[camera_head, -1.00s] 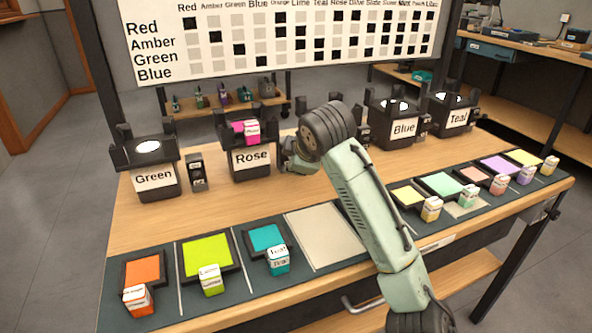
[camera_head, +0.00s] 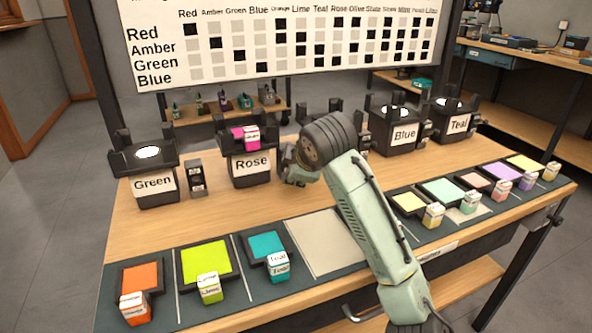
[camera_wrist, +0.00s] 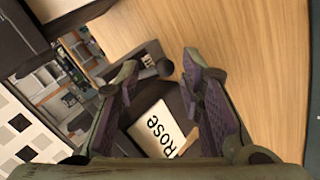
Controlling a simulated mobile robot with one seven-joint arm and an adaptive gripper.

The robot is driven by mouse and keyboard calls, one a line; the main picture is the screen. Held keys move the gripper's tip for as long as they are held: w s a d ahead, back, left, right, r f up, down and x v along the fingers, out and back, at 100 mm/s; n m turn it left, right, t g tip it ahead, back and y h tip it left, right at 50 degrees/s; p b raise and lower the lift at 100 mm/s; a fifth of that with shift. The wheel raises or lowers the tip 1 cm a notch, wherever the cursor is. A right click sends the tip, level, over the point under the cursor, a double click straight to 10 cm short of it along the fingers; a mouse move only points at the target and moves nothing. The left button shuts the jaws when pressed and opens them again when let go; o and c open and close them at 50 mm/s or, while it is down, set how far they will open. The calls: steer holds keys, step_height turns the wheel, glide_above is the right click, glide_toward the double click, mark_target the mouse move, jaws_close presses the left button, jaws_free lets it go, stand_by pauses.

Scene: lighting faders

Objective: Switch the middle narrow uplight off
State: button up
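A row of black uplight boxes stands along the back of the bench in the head view.
A small black switch box (camera_head: 195,177) stands between Green and Rose. Coloured tiles with small labelled blocks line the front mat (camera_head: 190,312). An empty pale square (camera_head: 318,240) lies mid-mat. A chart (camera_head: 230,45) hangs behind. Bare wood lies between the uplights and mat.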

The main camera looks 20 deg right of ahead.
steer(key=shift+s+r, duration=0.1)
steer(key=v, duration=1.1)
steer(key=shift+s+r, duration=0.25)
steer(key=shift+s, duration=0.05)
